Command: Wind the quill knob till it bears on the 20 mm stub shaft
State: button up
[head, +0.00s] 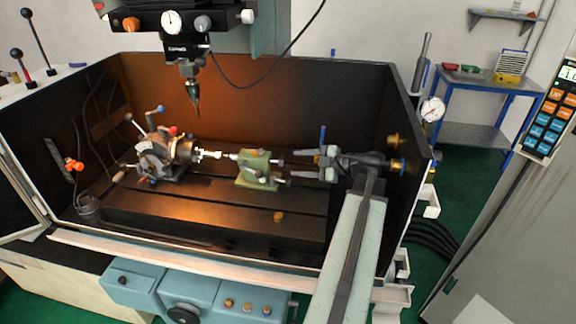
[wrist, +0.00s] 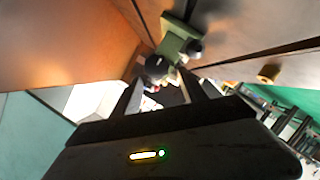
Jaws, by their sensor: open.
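The indexing chuck (head: 184,150) sits at the left of the machine bed, with the pale stub shaft (head: 209,154) pointing right from it. The green tailstock (head: 256,166) stands to its right, its quill tip (head: 233,156) facing the shaft; whether they touch is too small to tell. The quill knob (head: 277,161) is on the tailstock's right side. My gripper (head: 312,163) is open and empty, to the right of the knob and apart from it. In the wrist view the dark round knob (wrist: 157,67) appears between the fingertips, with the green tailstock (wrist: 177,38) behind.
A second, lower handle (head: 281,181) sticks out of the tailstock near my gripper. A spindle with a pointed tool (head: 193,95) hangs above the chuck. Dark enclosure walls (head: 355,100) stand behind and right. A small brass-coloured piece (head: 278,216) is on the bed's front.

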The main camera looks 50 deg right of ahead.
aim_at(284, 161)
jog(key=x, duration=0.2)
jog(key=b+x, duration=0.1)
jog(key=x, duration=0.1)
jog(key=d+b+x, duration=0.1)
jog(key=x, duration=0.2)
jog(key=shift+w+f, duration=0.1)
jog(key=shift+w, duration=0.05)
jog(key=c, duration=0.9)
jog(key=shift+w+d, duration=0.1)
jog(key=shift+d, duration=0.2)
jog(key=shift+c, duration=0.9)
jog(key=shift+a, duration=0.2)
jog(key=shift+m+p, duration=0.3)
jog(key=shift+m, duration=0.1)
